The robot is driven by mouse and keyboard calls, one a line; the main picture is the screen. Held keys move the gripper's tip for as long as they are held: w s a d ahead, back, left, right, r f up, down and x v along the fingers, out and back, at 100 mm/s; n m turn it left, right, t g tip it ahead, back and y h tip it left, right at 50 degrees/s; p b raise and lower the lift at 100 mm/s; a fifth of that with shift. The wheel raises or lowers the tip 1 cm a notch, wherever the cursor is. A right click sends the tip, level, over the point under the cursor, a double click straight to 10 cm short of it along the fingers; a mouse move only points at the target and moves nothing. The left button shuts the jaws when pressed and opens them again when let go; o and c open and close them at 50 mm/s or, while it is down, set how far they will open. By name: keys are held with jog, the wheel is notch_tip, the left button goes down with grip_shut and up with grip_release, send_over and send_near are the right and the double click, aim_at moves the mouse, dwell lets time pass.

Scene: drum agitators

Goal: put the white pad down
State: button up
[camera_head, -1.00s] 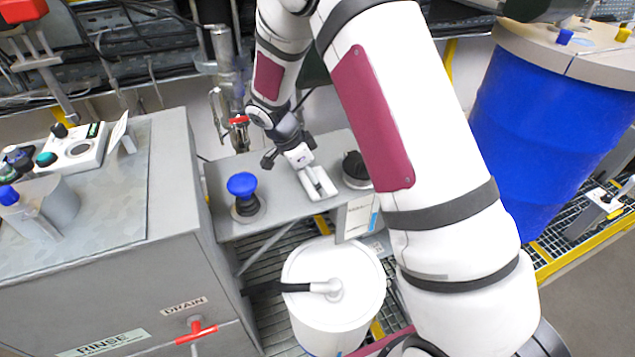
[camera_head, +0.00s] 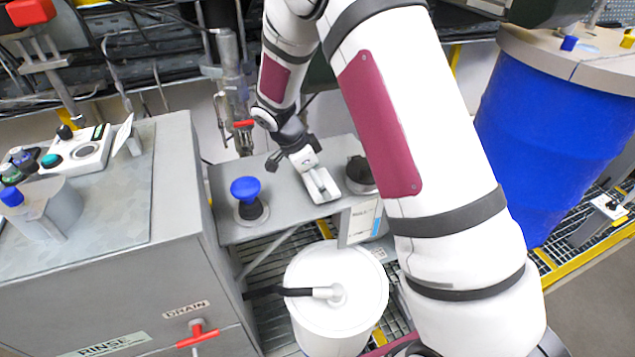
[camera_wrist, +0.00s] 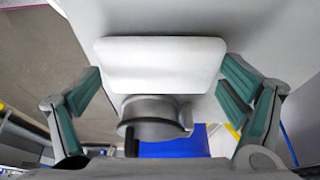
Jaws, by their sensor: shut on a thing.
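The white pad (camera_head: 321,187) shows in the head view at the end of my arm, over the grey shelf (camera_head: 285,205). I cannot tell whether it touches the shelf. In the wrist view the pad (camera_wrist: 160,65) is a wide white slab with rounded corners, lying across between my fingers. My gripper (camera_head: 301,158) is dark with a white part and points down at the shelf. In the wrist view its teal finger pads are at the pad's two ends, and my gripper (camera_wrist: 160,80) is shut on it. The pad's underside is hidden.
A blue mushroom knob (camera_head: 246,190) stands left of the pad on the shelf, and a black knob (camera_head: 358,169) close to its right. A white lidded drum (camera_head: 335,285) is below in front. A grey cabinet (camera_head: 110,270) is at left, a blue drum (camera_head: 550,130) at right.

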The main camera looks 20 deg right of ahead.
notch_tip(320, 180, up, 3)
jog(key=shift+f, duration=0.15)
jog(key=s+r, duration=0.1)
jog(key=s, duration=1.5)
jog(key=w+a+n+t+y, duration=0.1)
jog(key=w+n, duration=0.1)
jog(key=n, duration=0.2)
jog(key=w+n+t+y, duration=0.1)
jog(key=w+n, duration=0.2)
jog(key=n, duration=0.1)
jog(key=w+a+n+t, duration=0.1)
jog(key=w+n+t, duration=0.1)
jog(key=n, duration=0.3)
jog(key=shift+w+a+r+y+b, duration=0.3)
jog(key=shift+w+r+y+b, duration=0.1)
jog(key=shift+w, duration=0.3)
jog(key=w+n, duration=0.1)
jog(key=r+n+y, duration=0.1)
jog(key=n, duration=0.1)
jog(key=w+n, duration=0.1)
jog(key=shift+w+a+r+n+t+y, duration=0.15)
jog(key=shift+w+r+n+t+y, duration=0.15)
jog(key=shift+w+n+y, duration=0.1)
